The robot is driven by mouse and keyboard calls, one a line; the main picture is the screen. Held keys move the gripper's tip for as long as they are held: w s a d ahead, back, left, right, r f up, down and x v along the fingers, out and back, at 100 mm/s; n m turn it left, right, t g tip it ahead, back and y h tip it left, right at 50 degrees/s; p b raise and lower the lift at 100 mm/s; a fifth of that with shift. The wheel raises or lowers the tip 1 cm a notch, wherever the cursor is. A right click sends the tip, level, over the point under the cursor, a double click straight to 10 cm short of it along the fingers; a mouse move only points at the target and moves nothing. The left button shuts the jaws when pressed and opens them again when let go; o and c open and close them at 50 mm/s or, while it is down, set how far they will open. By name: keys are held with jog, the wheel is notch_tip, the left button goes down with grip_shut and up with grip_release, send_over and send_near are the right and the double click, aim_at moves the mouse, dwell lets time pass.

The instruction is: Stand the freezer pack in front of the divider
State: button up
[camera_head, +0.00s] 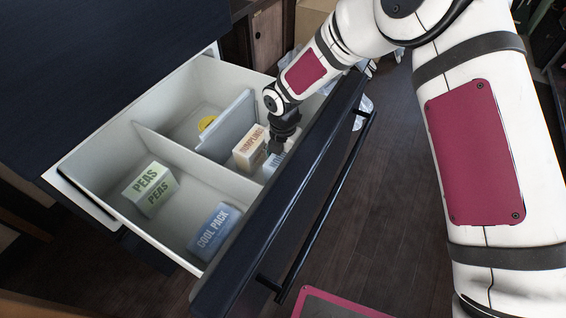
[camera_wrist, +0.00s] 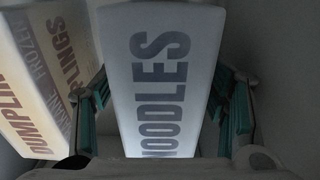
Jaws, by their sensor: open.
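The freezer pack (camera_head: 214,230), a blue box marked COOL PACK, lies in the drawer's near-left compartment, close to the front wall. A pale upright panel (camera_head: 228,124), seemingly the divider, stands in the other compartment, behind the dumplings box (camera_head: 250,148). My gripper (camera_head: 276,147) is down in that compartment, away from the freezer pack. In the wrist view its green-padded fingers (camera_wrist: 163,112) are open on either side of a white noodles box (camera_wrist: 160,75). I cannot tell whether they touch it. In the head view this box (camera_head: 272,166) is mostly hidden by my gripper and the drawer front.
A green peas box (camera_head: 150,190) stands in the freezer pack's compartment. A low fixed partition (camera_head: 190,160) separates the two compartments. A yellow round thing (camera_head: 206,124) is partly hidden behind the panel. The dark drawer front has a long handle (camera_head: 325,205).

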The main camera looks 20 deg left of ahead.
notch_tip(320, 180, up, 11)
jog(key=p, duration=0.3)
jog(key=shift+r+p, duration=0.2)
jog(key=shift+p, duration=0.15)
